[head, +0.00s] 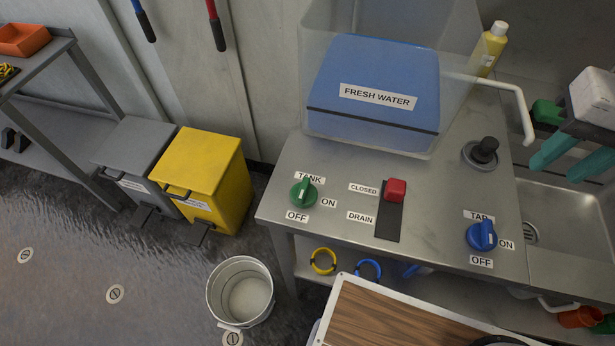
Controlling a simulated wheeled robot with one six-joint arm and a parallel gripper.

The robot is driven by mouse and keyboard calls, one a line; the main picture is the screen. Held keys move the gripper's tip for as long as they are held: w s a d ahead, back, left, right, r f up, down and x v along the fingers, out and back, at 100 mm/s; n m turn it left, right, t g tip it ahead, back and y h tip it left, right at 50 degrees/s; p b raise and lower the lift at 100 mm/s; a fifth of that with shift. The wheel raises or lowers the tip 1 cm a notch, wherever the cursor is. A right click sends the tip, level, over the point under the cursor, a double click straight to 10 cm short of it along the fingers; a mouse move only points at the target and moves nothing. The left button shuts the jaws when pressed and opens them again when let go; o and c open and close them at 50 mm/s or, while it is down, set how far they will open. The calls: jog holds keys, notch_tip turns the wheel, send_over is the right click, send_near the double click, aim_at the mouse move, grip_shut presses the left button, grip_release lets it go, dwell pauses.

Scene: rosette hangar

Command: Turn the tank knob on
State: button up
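The green tank knob (304,192) sits on the steel counter (345,162) near its front left corner. A TANK label (309,179) is above it, an ON label (328,202) to its right and an OFF label (297,216) below it. The knob's raised grip runs nearly up and down, tilted a little, with its lower end toward OFF. I cannot tell clearly which end is the pointer. The blue FRESH WATER tank (375,75) stands behind the knob in a clear casing.
A red drain lever (396,190) stands at the CLOSED end of its slot, right of the knob. A blue tap knob (481,235) is farther right, near the sink (570,215). A bucket (241,292), yellow bin (203,178) and grey bin (136,158) stand left on the floor.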

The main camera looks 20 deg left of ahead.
jog(key=w+a+f, duration=0.2)
jog(key=w+a, duration=0.1)
jog(key=a, duration=0.7)
jog(key=g, duration=0.1)
send_over(304, 187)
jog(key=shift+n, duration=0.4)
notch_tip(304, 187, down, 8)
notch_tip(304, 187, down, 7)
jog(key=shift+r, duration=0.15)
jog(key=shift+f, duration=0.35)
grip_shut()
